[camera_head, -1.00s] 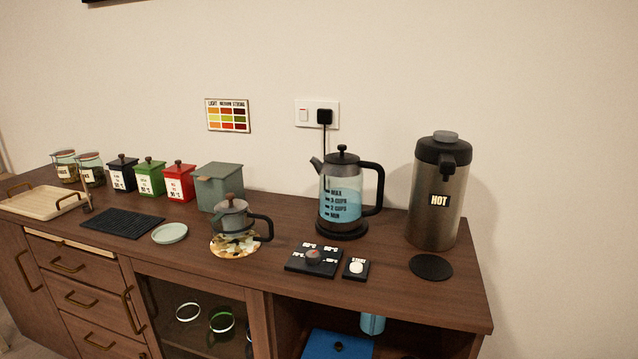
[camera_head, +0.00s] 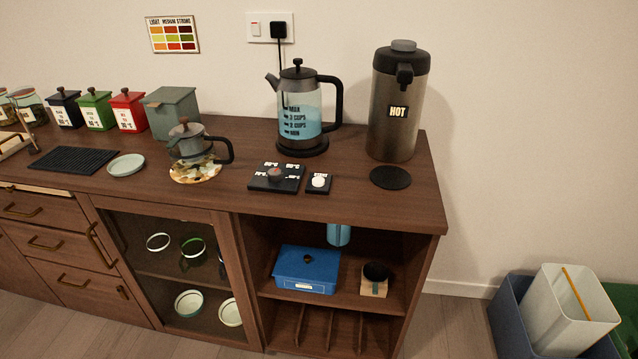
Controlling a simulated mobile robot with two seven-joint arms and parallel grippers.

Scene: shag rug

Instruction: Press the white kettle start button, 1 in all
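The white start button (camera_head: 319,181) is a small round knob on a black square base, on the sideboard top near its front edge. Just left of it is a black panel (camera_head: 265,185) with a dial and temperature labels. The glass kettle (camera_head: 302,112) with black lid and handle stands upright on its black base behind them, holding blue-tinted water. Neither of my grippers shows in the head view.
A steel HOT dispenser (camera_head: 390,120) stands right of the kettle, with a black round mat (camera_head: 390,178) before it. A small grey teapot (camera_head: 190,145) sits on a patterned mat to the left. Canisters line the back left. Bins (camera_head: 565,310) stand on the floor at right.

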